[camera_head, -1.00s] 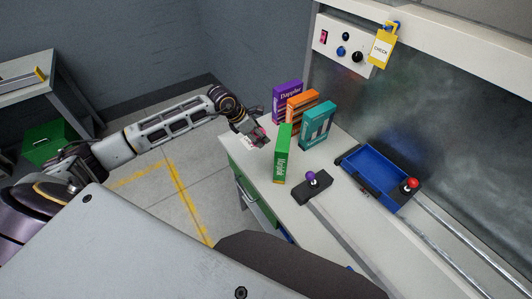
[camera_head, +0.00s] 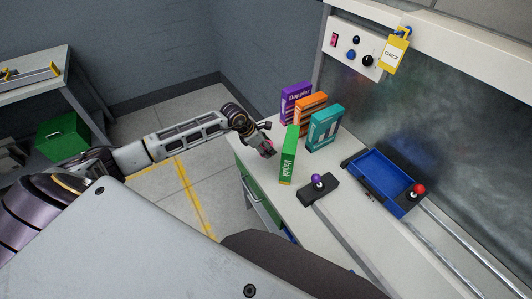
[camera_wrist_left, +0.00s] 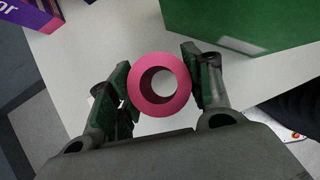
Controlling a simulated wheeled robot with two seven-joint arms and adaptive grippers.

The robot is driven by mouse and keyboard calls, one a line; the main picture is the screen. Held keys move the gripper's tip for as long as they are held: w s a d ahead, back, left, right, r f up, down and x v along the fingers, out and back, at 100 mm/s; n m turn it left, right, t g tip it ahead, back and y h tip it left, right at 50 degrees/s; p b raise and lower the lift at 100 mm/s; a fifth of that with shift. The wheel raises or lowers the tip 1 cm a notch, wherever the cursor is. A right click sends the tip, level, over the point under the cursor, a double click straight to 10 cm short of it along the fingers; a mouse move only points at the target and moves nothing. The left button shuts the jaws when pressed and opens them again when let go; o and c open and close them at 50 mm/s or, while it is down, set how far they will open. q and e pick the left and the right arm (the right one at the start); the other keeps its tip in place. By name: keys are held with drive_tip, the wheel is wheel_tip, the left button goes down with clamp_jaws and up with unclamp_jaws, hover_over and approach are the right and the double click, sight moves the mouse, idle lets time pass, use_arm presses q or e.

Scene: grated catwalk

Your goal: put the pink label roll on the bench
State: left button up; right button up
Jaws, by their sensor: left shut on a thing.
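The pink label roll (camera_wrist_left: 160,108) is a short ring, seen end-on between the two fingers of my left gripper (camera_wrist_left: 162,88) in the left wrist view. The gripper is shut on it, a finger against each side. White bench top shows below and around the roll; I cannot tell whether the roll touches it. In the head view my left gripper (camera_head: 269,151) is low over the near left end of the bench (camera_head: 335,165), left of the green box, with only a bit of pink showing. My right gripper is not in view.
The green box (camera_head: 288,157) stands close to the gripper, with purple (camera_head: 292,101), orange (camera_head: 311,104) and teal (camera_head: 325,127) boxes behind. A purple-knobbed joystick (camera_head: 318,186) and a blue tray (camera_head: 383,173) are further right. A side table (camera_head: 60,85) stands far left.

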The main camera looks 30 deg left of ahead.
use_arm(q)
drive_tip(key=shift+f, duration=1.85)
drive_tip(key=shift+f, duration=0.15)
drive_tip(key=o, duration=1.1)
drive_tip(key=shift+c, duration=0.2)
drive_tip(key=shift+r, duration=0.2)
drive_tip(key=b+v, duration=0.1)
drive_tip(key=v, duration=1.1)
